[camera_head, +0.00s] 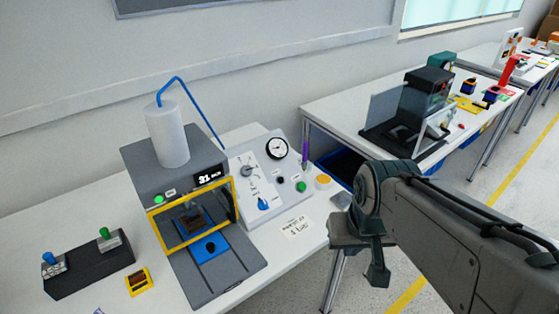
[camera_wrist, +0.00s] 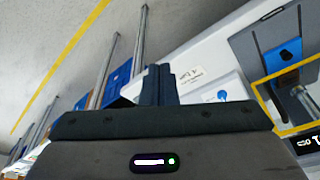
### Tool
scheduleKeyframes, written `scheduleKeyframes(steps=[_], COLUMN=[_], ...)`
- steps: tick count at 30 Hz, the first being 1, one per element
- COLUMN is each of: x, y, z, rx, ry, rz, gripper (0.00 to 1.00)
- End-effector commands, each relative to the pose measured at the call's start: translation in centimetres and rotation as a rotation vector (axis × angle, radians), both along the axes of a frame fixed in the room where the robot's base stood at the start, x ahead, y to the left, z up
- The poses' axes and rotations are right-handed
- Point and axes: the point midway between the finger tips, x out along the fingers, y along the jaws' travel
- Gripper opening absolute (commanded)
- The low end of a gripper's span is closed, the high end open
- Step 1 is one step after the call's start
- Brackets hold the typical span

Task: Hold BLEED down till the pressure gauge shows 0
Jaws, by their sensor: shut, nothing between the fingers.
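The pressure gauge (camera_head: 276,148) is a white dial with a black rim at the top of the sloped grey control panel (camera_head: 235,205). Its reading is too small to tell. Below it are a black button (camera_head: 281,180), a green button (camera_head: 301,186) and an orange-yellow button (camera_head: 323,181). Their labels cannot be read, so I cannot tell which is BLEED. My gripper (camera_head: 378,278) hangs right of the panel, apart from it, past the table's right end. In the wrist view its fingers (camera_wrist: 159,83) are together and empty.
A blue rotary knob (camera_head: 263,204) is on the panel. Left of it stands a grey press (camera_head: 165,165) with a yellow-framed guard and a display reading about 31. A purple upright item (camera_head: 305,155) stands behind the buttons. Another table (camera_head: 330,110) stands at the right.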

Motion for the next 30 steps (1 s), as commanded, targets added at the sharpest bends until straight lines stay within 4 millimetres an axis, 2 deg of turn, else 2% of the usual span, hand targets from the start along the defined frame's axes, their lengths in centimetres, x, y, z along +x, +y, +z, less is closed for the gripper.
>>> scheduleKeyframes(steps=[10, 14, 17, 23, 30], x=[0.1, 1.3, 3.4, 9.2, 15.6], y=[0.0, -0.2, -0.4, -1.0, -0.6], z=[0.0, -0.5, -1.2, -2.6, -3.8], rx=[-0.001, -0.018, -0.048, -0.127, -0.209], ry=[-0.003, -0.038, -0.097, -0.277, -0.500], rz=[0.001, 0.016, 0.046, 0.150, 0.302], gripper=[0.00, 0.00, 0.00, 0.00, 0.00])
